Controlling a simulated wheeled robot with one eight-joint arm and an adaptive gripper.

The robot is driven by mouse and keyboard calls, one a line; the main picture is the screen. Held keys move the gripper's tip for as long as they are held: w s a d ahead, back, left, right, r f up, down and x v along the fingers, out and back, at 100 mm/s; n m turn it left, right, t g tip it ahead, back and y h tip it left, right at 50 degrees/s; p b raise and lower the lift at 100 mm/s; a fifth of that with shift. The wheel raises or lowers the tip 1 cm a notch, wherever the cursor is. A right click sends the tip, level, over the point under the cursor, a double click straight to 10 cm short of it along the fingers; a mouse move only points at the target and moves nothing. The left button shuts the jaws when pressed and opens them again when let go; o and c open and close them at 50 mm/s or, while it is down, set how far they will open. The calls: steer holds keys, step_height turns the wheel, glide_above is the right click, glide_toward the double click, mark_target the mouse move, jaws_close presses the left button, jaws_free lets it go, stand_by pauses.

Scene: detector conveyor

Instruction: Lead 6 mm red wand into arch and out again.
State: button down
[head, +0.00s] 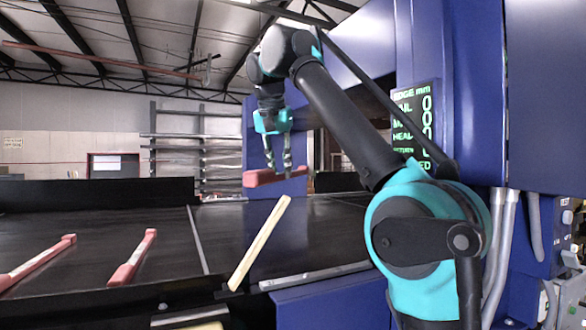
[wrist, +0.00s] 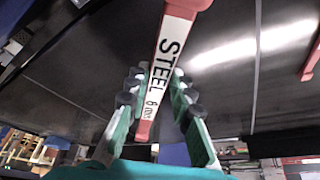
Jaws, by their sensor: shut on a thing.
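My gripper (head: 282,168) is shut on a red wand (head: 262,179), held level above the dark belt, in front of the arch opening. In the wrist view the held wand (wrist: 167,62) runs between the fingers (wrist: 158,95), and its white label reads "STEEL 6 mm". The blue arch (head: 257,140) spans the belt, with a far post behind the gripper and a large near side at right. The wand's far end is partly hidden by the fingers in the head view.
Two more red-ended wands (head: 38,262) (head: 131,260) lie on the belt (head: 100,225) at left. A green-lettered display (head: 415,125) is on the arch's near side. A low black wall (head: 90,193) runs along the belt's far side.

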steer(key=s+a, duration=0.3)
steer(key=a, duration=0.4)
steer(key=s+a, duration=0.3)
steer(key=a, duration=0.5)
steer(key=shift+s, duration=0.15)
